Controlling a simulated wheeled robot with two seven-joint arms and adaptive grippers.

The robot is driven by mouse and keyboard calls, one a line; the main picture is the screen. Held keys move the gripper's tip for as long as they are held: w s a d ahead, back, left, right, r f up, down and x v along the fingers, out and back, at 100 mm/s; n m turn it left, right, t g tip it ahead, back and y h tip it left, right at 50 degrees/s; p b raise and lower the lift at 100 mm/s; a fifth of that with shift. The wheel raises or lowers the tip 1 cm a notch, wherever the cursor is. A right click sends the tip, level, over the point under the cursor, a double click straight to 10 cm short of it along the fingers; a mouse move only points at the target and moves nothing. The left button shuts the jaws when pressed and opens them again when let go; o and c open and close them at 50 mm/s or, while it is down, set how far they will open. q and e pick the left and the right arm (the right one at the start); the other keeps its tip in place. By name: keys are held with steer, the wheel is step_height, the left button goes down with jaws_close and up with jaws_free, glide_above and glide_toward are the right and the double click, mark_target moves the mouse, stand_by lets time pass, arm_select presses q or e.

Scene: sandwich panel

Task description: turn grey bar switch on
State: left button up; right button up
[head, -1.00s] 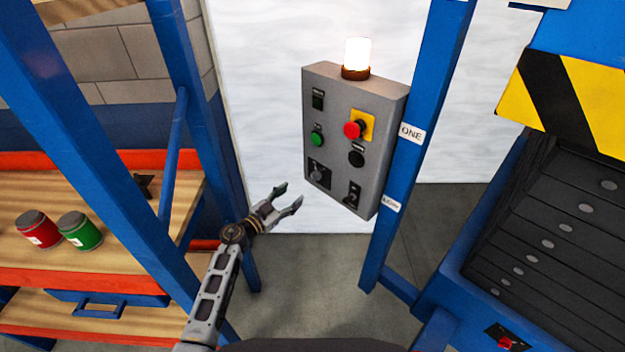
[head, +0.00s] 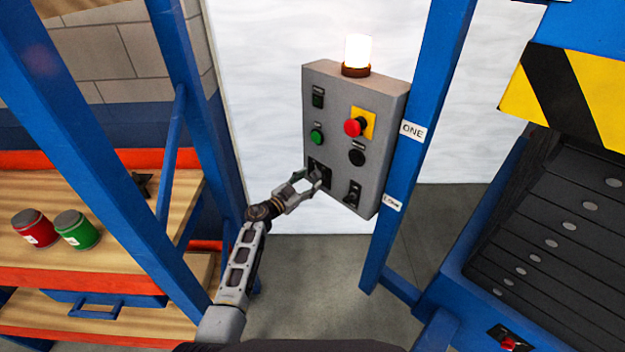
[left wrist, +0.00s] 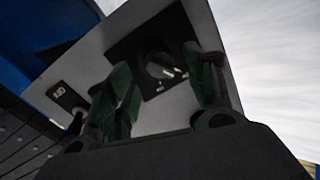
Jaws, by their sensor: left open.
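A grey control panel (head: 340,110) carries the grey bar switch (head: 319,172) on a dark plate at its lower left. The switch also shows in the left wrist view (left wrist: 162,66) as a dark round knob with a raised bar, its exact angle unclear. My left gripper (head: 311,179) is open at the switch. In the left wrist view, its fingers (left wrist: 160,80) stand on either side of the knob, which sits between them; I cannot tell whether they touch it. In the head view the gripper partly hides the switch. My right gripper is not in view.
The panel also has a red button (head: 354,127) on yellow, a green button (head: 316,137), a black button (head: 357,158) and another switch (head: 352,194). A lit lamp (head: 357,52) stands on top. Blue posts (head: 410,150) flank the panel. Red and green cans (head: 76,230) stand on the left shelf.

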mark_target(316, 175)
arm_select(q)
steer(key=shift+b+x, duration=0.3)
steer(key=shift+x, duration=1.05)
steer(key=c, duration=1)
